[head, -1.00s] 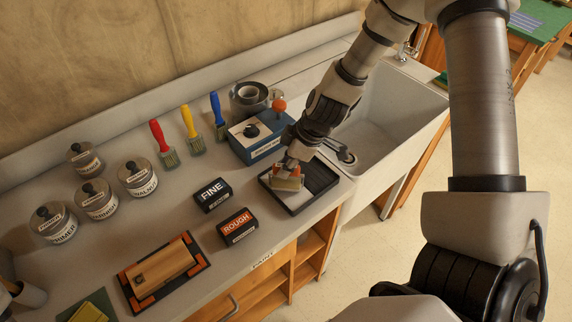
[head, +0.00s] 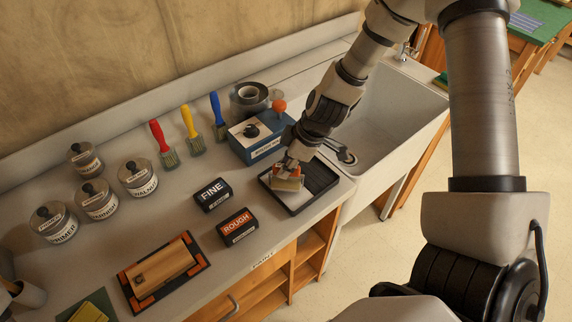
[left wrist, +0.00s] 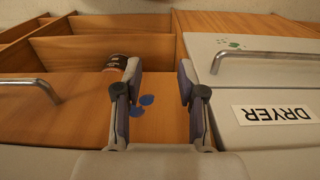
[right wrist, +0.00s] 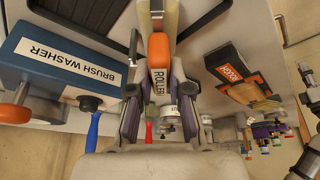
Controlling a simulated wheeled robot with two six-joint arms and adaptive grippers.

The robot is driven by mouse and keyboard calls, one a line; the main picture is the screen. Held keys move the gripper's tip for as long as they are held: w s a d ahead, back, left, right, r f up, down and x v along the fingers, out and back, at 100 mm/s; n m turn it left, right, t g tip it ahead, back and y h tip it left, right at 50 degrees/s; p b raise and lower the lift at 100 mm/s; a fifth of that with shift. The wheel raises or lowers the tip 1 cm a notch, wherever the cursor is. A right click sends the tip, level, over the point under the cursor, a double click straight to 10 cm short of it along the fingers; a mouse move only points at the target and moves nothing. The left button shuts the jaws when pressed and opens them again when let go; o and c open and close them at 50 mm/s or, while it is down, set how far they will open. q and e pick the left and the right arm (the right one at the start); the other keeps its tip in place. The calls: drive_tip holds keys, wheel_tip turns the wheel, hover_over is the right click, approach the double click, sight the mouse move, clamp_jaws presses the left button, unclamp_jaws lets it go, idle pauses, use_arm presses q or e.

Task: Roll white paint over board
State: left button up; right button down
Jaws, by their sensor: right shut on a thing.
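My right gripper (head: 291,163) is shut on the paint roller's orange handle (right wrist: 159,62), which reads ROLLER in the right wrist view. The pale roller head (head: 287,184) is at the left part of the black paint tray (head: 297,212); whether it touches the tray floor is hard to tell. The wooden board (head: 165,269) lies flat on a dark holder with orange corners, at the front left of the counter. No white paint shows on it. My left gripper (left wrist: 160,88) is open and empty, in front of the cabinet.
The blue brush washer (head: 262,143) stands behind the tray. The FINE block (head: 213,195) and ROUGH block (head: 237,227) lie between tray and board. Several lidded cans, including one at the back (head: 85,158), and three brushes stand behind. A sink (head: 390,115) is at right.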

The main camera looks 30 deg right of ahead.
drive_tip(key=shift+r+p, duration=3.35)
drive_tip(key=shift+r, duration=0.15)
drive_tip(key=shift+f, duration=0.1)
